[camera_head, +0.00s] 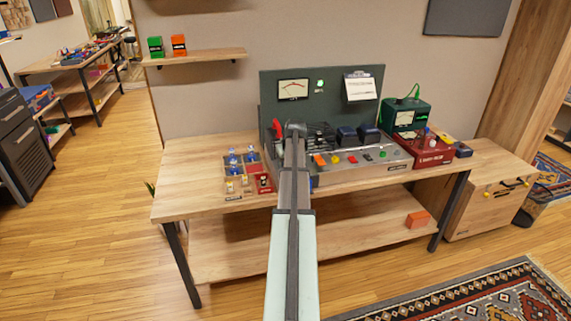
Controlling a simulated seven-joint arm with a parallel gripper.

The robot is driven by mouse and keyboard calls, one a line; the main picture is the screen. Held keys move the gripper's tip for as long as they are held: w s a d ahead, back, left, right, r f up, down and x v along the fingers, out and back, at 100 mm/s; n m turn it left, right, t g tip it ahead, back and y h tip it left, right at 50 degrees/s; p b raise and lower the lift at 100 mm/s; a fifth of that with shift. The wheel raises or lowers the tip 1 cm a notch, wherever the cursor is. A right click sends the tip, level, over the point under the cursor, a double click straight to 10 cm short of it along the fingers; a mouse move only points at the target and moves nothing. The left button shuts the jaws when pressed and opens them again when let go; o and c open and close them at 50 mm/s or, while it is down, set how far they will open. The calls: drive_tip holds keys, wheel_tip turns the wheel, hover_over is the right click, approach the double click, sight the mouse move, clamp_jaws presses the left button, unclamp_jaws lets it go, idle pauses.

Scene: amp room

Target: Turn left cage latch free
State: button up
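My arm reaches straight over the wooden bench to a grey amplifier console with a dark upright panel (340,82). My gripper (296,128) is at the left part of the console, in front of the panel. Its fingers are too small and too much hidden by my own arm to tell open from shut. A dark slatted, cage-like part (320,136) shows just right of my gripper. A red piece (277,128) shows just left of it; I cannot tell whether it is a latch or whether my gripper touches it. No left cage latch can be made out clearly; my arm covers that area.
A compartmented tray (226,187) with blue and pale parts lies left of my arm. Dark blocks, coloured buttons and a red box (428,150) stand to the right, with a green meter unit (405,116) behind. The bench's left end (185,180) is clear.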

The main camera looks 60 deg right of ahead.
drive_tip(key=shift+a+m+g+h, duration=0.1)
drive_tip(key=shift+m+g+h, duration=0.25)
drive_tip(key=shift+m, duration=0.85)
drive_tip(key=o, duration=1)
drive_tip(key=v, duration=1.3)
drive_tip(key=shift+a+r, duration=0.15)
drive_tip(key=shift+r, duration=0.25)
drive_tip(key=shift+m, duration=0.3)
